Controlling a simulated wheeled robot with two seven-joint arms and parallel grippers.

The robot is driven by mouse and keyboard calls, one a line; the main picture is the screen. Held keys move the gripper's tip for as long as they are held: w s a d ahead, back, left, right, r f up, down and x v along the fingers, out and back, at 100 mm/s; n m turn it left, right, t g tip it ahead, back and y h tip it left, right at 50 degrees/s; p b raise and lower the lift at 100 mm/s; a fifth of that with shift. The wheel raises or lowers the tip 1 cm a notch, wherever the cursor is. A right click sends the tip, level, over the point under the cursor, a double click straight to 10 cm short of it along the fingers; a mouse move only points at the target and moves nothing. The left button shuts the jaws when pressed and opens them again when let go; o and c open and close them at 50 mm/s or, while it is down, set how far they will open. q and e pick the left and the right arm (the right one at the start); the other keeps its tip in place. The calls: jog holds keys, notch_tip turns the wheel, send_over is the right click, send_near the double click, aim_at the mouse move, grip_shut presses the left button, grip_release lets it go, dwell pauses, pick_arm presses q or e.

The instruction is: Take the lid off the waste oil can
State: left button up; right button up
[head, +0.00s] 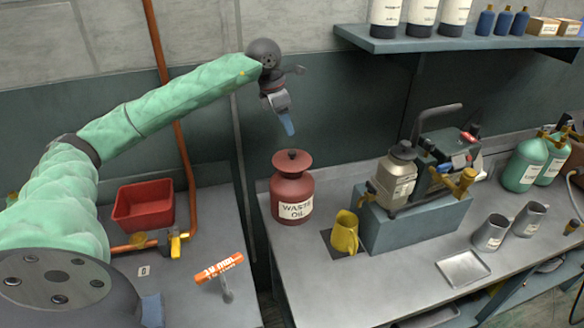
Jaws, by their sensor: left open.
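The waste oil can (292,197) is a dark red can with a "WASTE OIL" label, standing upright near the left end of the right-hand bench. My right gripper is not in view.
A yellow jug (345,233) stands right of the can, beside a blue-grey block (415,222) carrying a pump. A shelf (450,42) with bottles hangs at upper right.

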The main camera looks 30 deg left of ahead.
aim_at(292, 151)
pick_arm(q)
jog(key=x, duration=0.4)
jog(key=shift+a+f, duration=0.15)
jog(key=shift+f, duration=0.1)
jog(key=p+x, duration=0.2)
jog(key=x, duration=0.1)
jog(key=s+p+x, duration=0.1)
jog(key=x, duration=0.1)
jog(key=shift+f, duration=0.15)
jog(key=shift+w+a, duration=0.1)
jog(key=c, duration=1.1)
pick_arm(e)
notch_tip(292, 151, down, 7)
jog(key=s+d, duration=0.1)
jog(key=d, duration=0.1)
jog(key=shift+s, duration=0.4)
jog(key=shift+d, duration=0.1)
